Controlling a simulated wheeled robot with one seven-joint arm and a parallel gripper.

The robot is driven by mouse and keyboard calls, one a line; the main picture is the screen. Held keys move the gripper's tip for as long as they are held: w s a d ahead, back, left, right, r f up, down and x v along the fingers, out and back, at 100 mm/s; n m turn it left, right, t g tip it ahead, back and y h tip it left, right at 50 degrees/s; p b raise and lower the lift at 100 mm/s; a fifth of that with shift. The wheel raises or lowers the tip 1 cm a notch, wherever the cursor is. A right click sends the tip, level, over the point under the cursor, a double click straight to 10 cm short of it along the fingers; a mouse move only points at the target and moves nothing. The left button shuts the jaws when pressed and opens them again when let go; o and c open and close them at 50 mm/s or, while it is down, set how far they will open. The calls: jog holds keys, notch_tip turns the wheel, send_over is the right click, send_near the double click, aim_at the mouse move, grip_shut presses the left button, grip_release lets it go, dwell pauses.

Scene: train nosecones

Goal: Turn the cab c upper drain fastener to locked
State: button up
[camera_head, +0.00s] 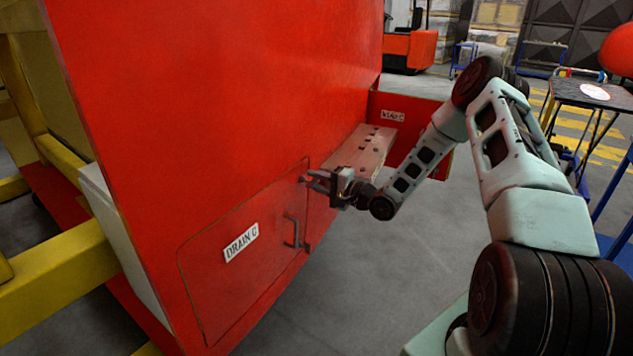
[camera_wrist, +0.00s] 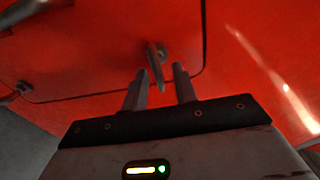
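The red drain hatch (camera_head: 225,285) with a "DRAIN C" label is flush in the red cab side. The upper drain fastener (camera_wrist: 156,62) is a small grey turn-latch near the hatch's upper corner. In the wrist view its narrow lever points down toward my gripper, between the two fingertips. My gripper (camera_wrist: 157,74) is open, with a gap on both sides of the lever; I see no contact. In the head view my gripper (camera_head: 314,182) is close to the cab side, and the fastener is small there. Whether it sits locked cannot be told.
A grey hatch handle (camera_head: 292,232) and a lower fastener (camera_head: 307,247) are below my gripper. An open red flap marked "C" (camera_head: 393,118) and a pale perforated step (camera_head: 365,150) jut out behind my gripper. Grey floor (camera_head: 400,260) is free below my arm.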

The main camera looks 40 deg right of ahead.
jog(key=b+v, duration=0.2)
jog(key=v, duration=1.5)
jog(key=shift+s+b, duration=0.2)
jog(key=shift+b, duration=0.2)
jog(key=shift+d, duration=0.1)
